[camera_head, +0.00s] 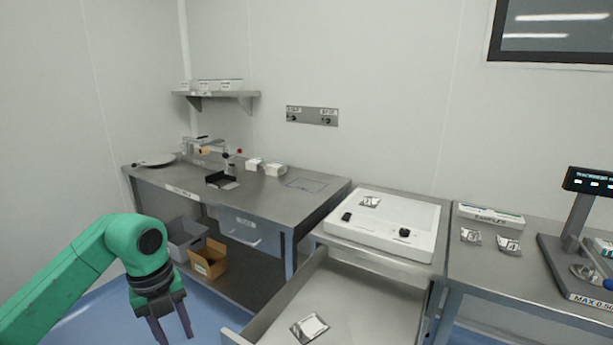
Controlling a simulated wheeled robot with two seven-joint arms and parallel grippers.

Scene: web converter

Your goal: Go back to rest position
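My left arm, green, comes in from the lower left, and my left gripper (174,335) hangs down at its end. Its two dark fingers are apart with nothing between them, above the blue floor in front of the left metal table (280,208). My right gripper is out of the picture. A small packet (309,328) lies in the open metal tray or drawer (362,300) at the front centre. Another packet (370,202) lies on top of the white machine (383,224).
Two packets (471,236) (508,245) lie on the right table by a white box (491,215). A scale with a display (588,182) stands at the right. A cardboard box (208,259) and a grey bin (185,237) sit under the left table. A shelf (217,94) hangs above.

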